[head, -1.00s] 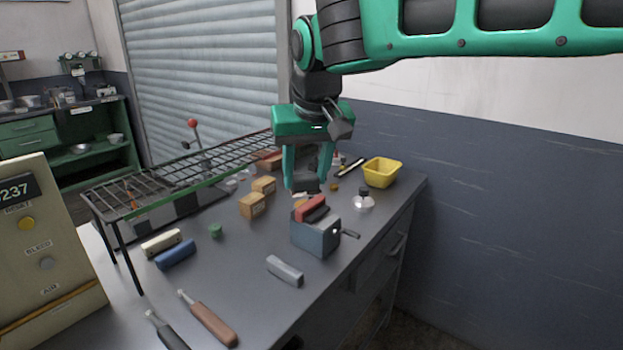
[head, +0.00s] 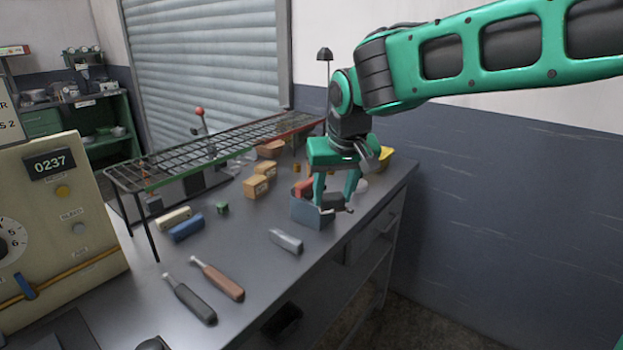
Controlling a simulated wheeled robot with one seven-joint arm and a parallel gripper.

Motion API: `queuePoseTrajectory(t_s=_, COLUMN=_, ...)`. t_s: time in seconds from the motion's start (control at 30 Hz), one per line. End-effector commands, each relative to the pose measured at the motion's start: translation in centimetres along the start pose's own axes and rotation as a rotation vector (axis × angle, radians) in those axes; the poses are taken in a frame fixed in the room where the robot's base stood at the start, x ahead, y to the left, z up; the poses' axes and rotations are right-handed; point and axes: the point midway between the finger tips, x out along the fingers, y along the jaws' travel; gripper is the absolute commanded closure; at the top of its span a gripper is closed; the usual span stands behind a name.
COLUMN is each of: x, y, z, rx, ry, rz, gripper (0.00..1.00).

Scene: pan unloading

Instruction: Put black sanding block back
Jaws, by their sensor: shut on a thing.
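My gripper (head: 336,202) is low over the right part of a blue-grey box (head: 308,214) near the right side of the bench. It is shut on a dark thing between its fingertips, which looks like the black sanding block (head: 329,201). The fingers hide much of that block, and I cannot tell whether it touches the box. A small handle sticks out at the box's right side.
Blue (head: 186,228) and cream (head: 174,217) blocks lie left, below a wire rack (head: 220,152). Two handled tools (head: 217,279) lie in front. A yellow bin (head: 385,155) is partly hidden behind my gripper.

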Motion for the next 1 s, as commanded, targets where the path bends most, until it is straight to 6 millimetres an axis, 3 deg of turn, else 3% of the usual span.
queuePoseTrajectory(t_s=0.17, x=5.1, y=4.3, z=1.3, rx=0.03, ry=-0.008, rz=0.015, gripper=0.78)
queuePoseTrajectory(t_s=0.5, x=18.4, y=15.3, z=4.1, rx=0.104, ry=-0.009, rz=0.044, gripper=0.78)
queuePoseTrajectory(t_s=0.8, x=24.6, y=20.5, z=5.2, rx=0.136, ry=-0.004, rz=0.057, gripper=0.78)
queuePoseTrajectory(t_s=0.93, x=26.5, y=22.0, z=5.5, rx=0.147, ry=-0.003, rz=0.061, gripper=0.78)
queuePoseTrajectory(t_s=1.0, x=26.3, y=21.9, z=5.4, rx=0.145, ry=0.001, rz=0.06, gripper=0.78)
